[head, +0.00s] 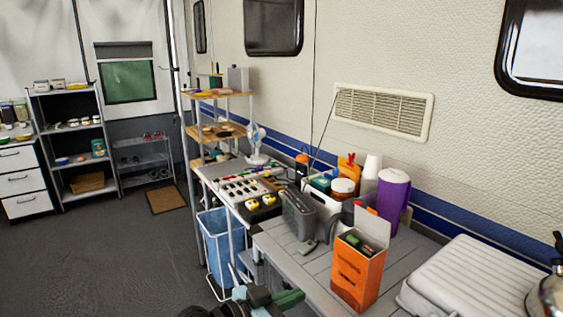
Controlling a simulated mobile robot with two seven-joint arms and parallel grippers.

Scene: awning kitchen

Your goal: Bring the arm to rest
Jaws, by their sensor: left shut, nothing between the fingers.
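My left gripper (288,299) shows at the bottom edge of the head view, dark with greenish finger parts. It is shut and empty, low at the near left edge of the grey table (285,262). The orange box (357,268) stands on that table, to the right of the gripper and apart from it in the picture. Most of my left arm is cut off by the lower edge of the view. My right gripper is not in view.
A blue bin (219,247) stands on the floor left of the table. A purple pitcher (392,200), a grey container (298,215) and a white ribbed case (470,280) crowd the tabletop. The dark floor (110,265) at left is open. Shelves (75,145) stand at the back.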

